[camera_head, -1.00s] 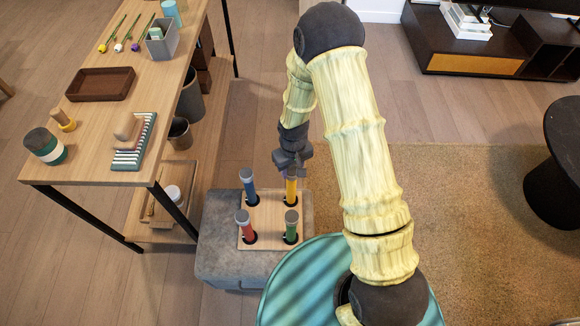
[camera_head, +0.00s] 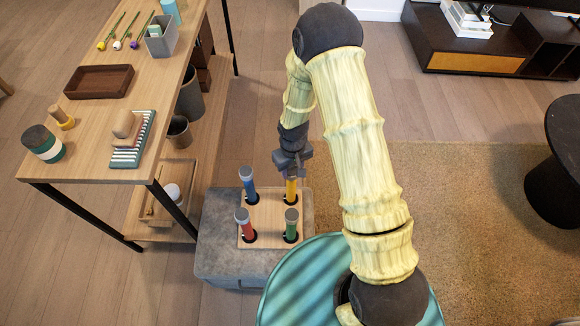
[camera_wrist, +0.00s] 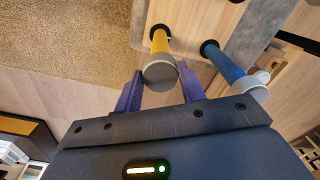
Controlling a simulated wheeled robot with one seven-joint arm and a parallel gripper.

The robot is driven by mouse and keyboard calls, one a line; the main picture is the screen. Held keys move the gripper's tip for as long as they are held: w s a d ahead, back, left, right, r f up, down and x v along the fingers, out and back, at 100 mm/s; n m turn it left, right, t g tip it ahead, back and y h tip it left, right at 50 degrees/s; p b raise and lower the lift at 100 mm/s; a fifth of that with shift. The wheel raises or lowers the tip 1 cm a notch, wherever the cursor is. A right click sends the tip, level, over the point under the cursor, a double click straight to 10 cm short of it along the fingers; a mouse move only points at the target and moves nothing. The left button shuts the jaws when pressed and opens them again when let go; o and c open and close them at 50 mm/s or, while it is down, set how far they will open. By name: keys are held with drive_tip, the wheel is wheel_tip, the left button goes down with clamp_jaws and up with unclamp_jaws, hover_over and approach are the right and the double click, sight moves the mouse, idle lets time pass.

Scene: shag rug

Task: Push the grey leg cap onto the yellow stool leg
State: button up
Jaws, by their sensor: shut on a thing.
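The yellow stool leg (camera_head: 291,189) stands up from the light wooden stool seat (camera_head: 268,213), at its back right corner. The grey leg cap (camera_wrist: 160,76) sits at the free end of the yellow leg in the wrist view, between the purple fingers of my gripper (camera_wrist: 158,92). My gripper (camera_head: 291,172) is shut on the cap, above the yellow leg. The cap and leg look lined up and touching; how far the cap is on, I cannot tell.
The blue (camera_head: 250,188), red (camera_head: 246,228) and green (camera_head: 291,229) legs bear grey caps and stand close by. The seat rests on a grey stone-like block (camera_head: 215,240). A wooden table (camera_head: 160,100) with several items is at left. The rug (camera_head: 470,200) at right is open.

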drive_tip(key=shift+f, duration=0.3)
drive_tip(key=o, duration=1)
drive_tip(key=shift+r, duration=0.1)
wheel_tip(320, 180, up, 17)
drive_tip(key=shift+w+r+p, duration=0.1)
drive_tip(key=shift+r+p, duration=0.05)
drive_tip(key=shift+p, duration=0.75)
drive_tip(key=shift+a, duration=0.1)
